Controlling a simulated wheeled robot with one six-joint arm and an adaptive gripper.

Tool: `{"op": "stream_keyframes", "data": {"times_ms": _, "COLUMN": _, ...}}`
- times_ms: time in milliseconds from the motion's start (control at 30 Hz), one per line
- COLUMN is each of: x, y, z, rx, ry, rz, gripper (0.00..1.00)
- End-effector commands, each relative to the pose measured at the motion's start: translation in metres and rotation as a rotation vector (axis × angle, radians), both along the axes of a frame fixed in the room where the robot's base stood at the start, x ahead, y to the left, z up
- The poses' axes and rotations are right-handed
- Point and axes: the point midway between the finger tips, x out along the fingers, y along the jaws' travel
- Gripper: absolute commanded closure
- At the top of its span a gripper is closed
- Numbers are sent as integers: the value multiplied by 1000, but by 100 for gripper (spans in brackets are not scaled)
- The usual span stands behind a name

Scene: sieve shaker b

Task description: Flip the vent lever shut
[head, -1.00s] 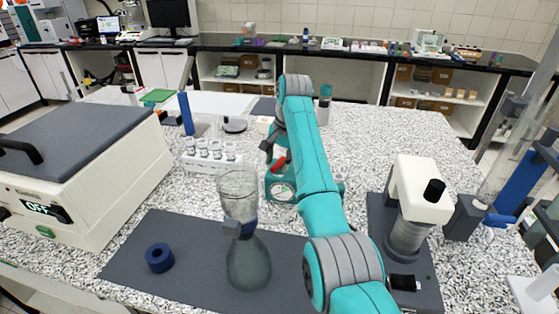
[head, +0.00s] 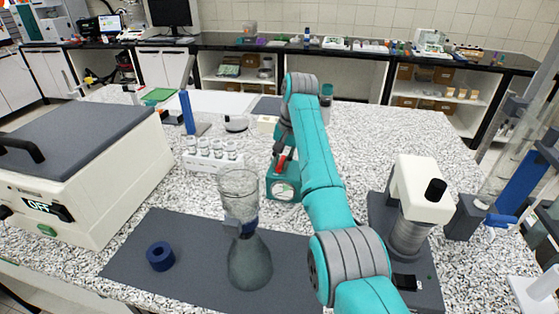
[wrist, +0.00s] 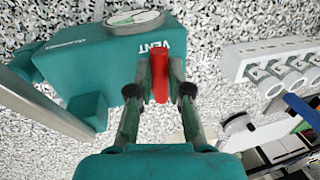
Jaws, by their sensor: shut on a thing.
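The vent pump is a teal box (head: 272,188) with a round white gauge on its front, standing on the speckled bench. In the wrist view its teal body (wrist: 100,55) carries the label VENT. The red vent lever (wrist: 160,82) stands out from it beside that label. My gripper (wrist: 161,70) has one finger on each side of the lever and is shut on it. In the head view the lever (head: 281,166) looks near upright above the box. My gripper's fingers are small and partly hidden there by my arm.
A white rack of cups (head: 211,160) stands close on the left. A glass funnel on a flask (head: 248,262) is in front, on a dark mat (head: 190,270). A white-headed instrument (head: 420,190) stands to the right.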

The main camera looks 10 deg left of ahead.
Motion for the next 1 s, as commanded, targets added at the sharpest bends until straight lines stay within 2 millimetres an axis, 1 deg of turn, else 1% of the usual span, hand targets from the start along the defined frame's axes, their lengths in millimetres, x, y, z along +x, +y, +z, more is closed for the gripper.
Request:
{"op": "stream_keyframes", "data": {"times_ms": 133, "x": 0, "y": -2, "z": 0, "rx": 1, "ry": 1, "rz": 58, "gripper": 100}}
{"op": "stream_keyframes", "data": {"times_ms": 433, "x": 0, "y": -2, "z": 0, "rx": 1, "ry": 1, "rz": 68, "gripper": 100}}
{"op": "stream_keyframes", "data": {"times_ms": 467, "x": 0, "y": -2, "z": 0, "rx": 1, "ry": 1, "rz": 68, "gripper": 79}}
{"op": "stream_keyframes", "data": {"times_ms": 500, "x": 0, "y": -2, "z": 0, "rx": 1, "ry": 1, "rz": 68, "gripper": 69}}
{"op": "stream_keyframes", "data": {"times_ms": 533, "x": 0, "y": -2, "z": 0, "rx": 1, "ry": 1, "rz": 68, "gripper": 62}}
{"op": "stream_keyframes", "data": {"times_ms": 567, "x": 0, "y": -2, "z": 0, "rx": 1, "ry": 1, "rz": 68, "gripper": 57}}
{"op": "stream_keyframes", "data": {"times_ms": 867, "x": 0, "y": -2, "z": 1, "rx": 0, "ry": 0, "rz": 67, "gripper": 57}}
{"op": "stream_keyframes", "data": {"times_ms": 1000, "x": 1, "y": -4, "z": 7, "rx": 1, "ry": 0, "rz": 66, "gripper": 57}}
